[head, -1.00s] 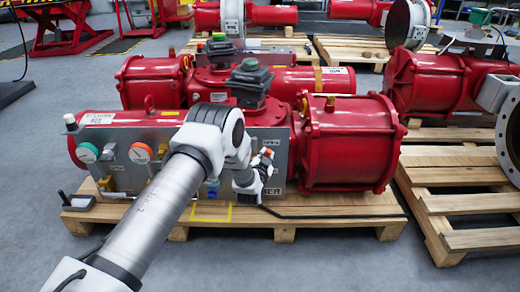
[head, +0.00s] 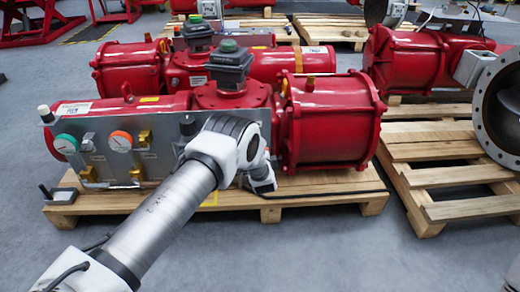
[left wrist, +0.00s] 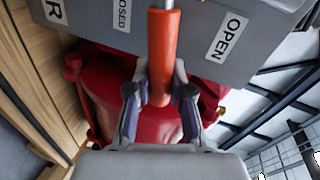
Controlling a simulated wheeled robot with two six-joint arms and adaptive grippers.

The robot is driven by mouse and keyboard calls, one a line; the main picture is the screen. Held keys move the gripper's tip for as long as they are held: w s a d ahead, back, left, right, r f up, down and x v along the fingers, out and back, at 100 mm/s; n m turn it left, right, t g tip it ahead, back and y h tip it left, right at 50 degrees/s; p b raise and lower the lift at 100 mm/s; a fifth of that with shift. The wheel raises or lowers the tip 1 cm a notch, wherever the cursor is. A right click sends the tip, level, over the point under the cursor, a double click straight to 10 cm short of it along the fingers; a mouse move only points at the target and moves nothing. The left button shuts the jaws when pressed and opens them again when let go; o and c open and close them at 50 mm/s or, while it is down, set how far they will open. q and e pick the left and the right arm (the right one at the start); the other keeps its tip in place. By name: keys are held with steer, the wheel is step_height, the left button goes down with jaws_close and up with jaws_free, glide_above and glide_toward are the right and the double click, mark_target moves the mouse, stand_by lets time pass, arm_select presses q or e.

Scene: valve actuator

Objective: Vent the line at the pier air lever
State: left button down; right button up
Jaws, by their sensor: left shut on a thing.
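The air lever (left wrist: 163,38) has an orange sleeve and a metal stem in the left wrist view. It lies between a CLOSED label (left wrist: 122,14) and an OPEN label (left wrist: 229,37) on the grey panel (left wrist: 195,20). My left gripper (left wrist: 160,85) is shut on the orange sleeve, one finger on each side. In the head view my left gripper (head: 262,180) is at the right end of the grey panel (head: 101,128), low in front of the red actuator (head: 232,95). There my arm hides the lever. My right gripper is not in view.
The panel carries a green-rimmed gauge (head: 66,144), an orange-rimmed gauge (head: 121,141) and brass fittings. The actuator stands on a wooden pallet (head: 325,190). A dark box (head: 60,194) sits at its left corner. Another pallet (head: 440,160) is at right. Grey floor is clear in front.

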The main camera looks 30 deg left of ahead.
arm_select(q)
steer(key=shift+d+f+m+y+b, duration=0.1)
steer(key=shift+f+m+y+b, duration=0.3)
steer(key=shift+f+m, duration=0.45)
steer(key=c, duration=1)
jaws_free()
steer(key=shift+f, duration=0.1)
steer(key=v, duration=1.2)
steer(key=shift+w+r, duration=0.1)
steer(key=shift+r, duration=0.15)
